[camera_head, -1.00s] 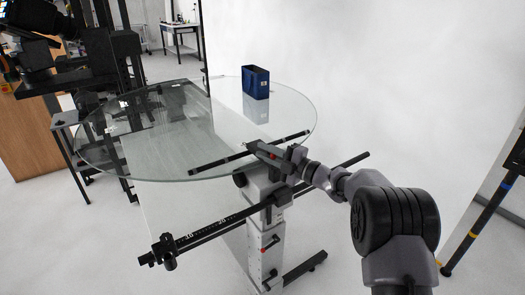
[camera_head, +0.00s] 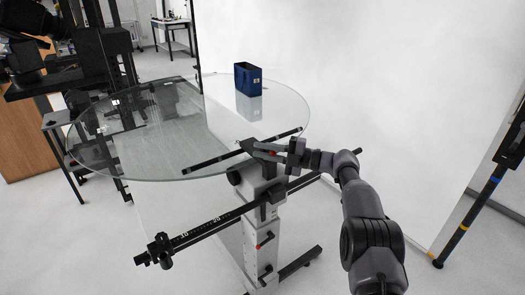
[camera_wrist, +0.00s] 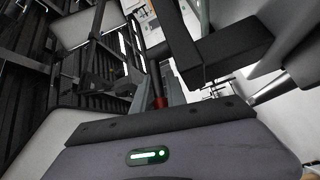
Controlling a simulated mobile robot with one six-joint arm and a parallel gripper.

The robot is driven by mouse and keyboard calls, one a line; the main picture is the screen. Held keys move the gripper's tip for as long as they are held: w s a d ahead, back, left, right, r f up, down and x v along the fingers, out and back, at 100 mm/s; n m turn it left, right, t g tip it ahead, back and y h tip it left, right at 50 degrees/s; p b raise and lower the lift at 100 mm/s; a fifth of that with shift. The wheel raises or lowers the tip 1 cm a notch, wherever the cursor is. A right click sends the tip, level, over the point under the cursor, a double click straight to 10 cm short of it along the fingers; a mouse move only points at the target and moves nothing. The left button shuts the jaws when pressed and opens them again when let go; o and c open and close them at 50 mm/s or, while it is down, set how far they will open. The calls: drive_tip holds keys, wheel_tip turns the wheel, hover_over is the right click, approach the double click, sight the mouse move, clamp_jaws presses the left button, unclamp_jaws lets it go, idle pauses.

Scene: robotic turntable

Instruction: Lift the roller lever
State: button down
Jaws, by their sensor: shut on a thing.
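The glass turntable (camera_head: 180,168) stands in the middle of the head view on a grey column. A long black roller bar (camera_head: 208,162) lies along its near right edge. The roller lever (camera_head: 272,153) shows only as a small red spot between my fingers; the rest is hidden. My gripper (camera_head: 266,151) is shut on it beside the column's top, reaching in from the right. In the wrist view, a thin dark rod with a red part, which I take for the lever (camera_wrist: 158,102), stands just ahead of my gripper body.
A dark blue box (camera_head: 247,79) stands on the glass toward the back. A black scaled rail (camera_head: 195,235) crosses the column at the front and juts left. A black post (camera_head: 485,205) stands at the right. Open floor lies at the front right.

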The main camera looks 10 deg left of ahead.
drive_tip(key=c, duration=1.7)
unclamp_jaws()
drive_tip(key=shift+c, duration=0.2)
